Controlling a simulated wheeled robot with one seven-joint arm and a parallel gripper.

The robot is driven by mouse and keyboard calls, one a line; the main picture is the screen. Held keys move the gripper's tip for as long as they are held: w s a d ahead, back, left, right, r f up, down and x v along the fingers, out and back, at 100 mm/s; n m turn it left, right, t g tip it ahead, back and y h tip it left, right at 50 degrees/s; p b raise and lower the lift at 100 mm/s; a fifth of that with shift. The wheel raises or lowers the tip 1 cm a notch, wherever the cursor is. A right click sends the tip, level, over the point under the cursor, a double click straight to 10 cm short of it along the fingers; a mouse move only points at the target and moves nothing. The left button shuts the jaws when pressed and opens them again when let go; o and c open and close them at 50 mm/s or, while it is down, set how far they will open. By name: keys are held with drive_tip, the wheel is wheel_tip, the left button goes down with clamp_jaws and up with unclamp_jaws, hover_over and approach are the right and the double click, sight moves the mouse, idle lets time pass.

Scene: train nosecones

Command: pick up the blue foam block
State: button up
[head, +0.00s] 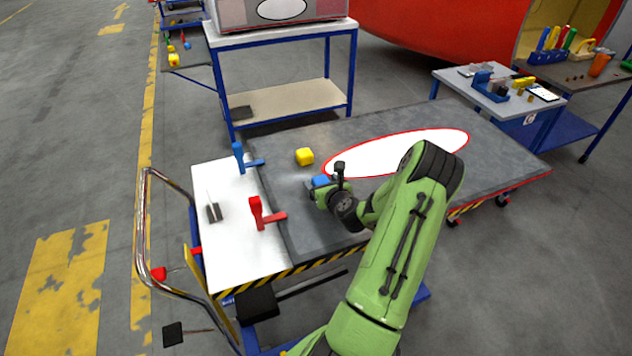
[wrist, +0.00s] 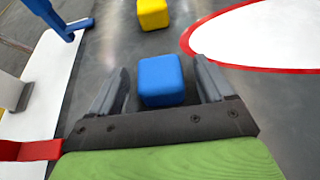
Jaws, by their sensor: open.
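The blue foam block (wrist: 161,80) rests on the dark grey panel on the cart. In the wrist view it sits between the two open fingers of my gripper (wrist: 158,90), with a gap visible on each side. In the head view the blue block (head: 320,181) shows just past my gripper (head: 316,188), partly hidden by it. I cannot tell from these views how far the fingers are above the panel.
A yellow block (head: 304,157) lies beyond the blue one. A blue clamp (head: 240,158) and a red clamp (head: 259,213) stand at the panel's left edge. A white oval with a red rim (head: 400,152) lies flat to the right.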

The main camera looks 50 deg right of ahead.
drive_tip(key=shift+x, duration=1.15)
drive_tip(key=shift+s+a+r, duration=0.2)
drive_tip(key=shift+s+a, duration=0.05)
drive_tip(key=shift+s, duration=0.1)
drive_tip(key=shift+c, duration=0.5)
drive_tip(key=shift+s+a+r, duration=0.15)
drive_tip(key=shift+s+a, duration=0.05)
drive_tip(key=shift+a, duration=0.05)
drive_tip(key=shift+c, duration=1.1)
drive_tip(key=shift+w+d, duration=0.1)
drive_tip(key=shift+d, duration=0.2)
drive_tip(key=c, duration=0.5)
drive_tip(key=shift+c, duration=1.1)
drive_tip(key=shift+f, duration=0.2)
drive_tip(key=shift+r, duration=0.1)
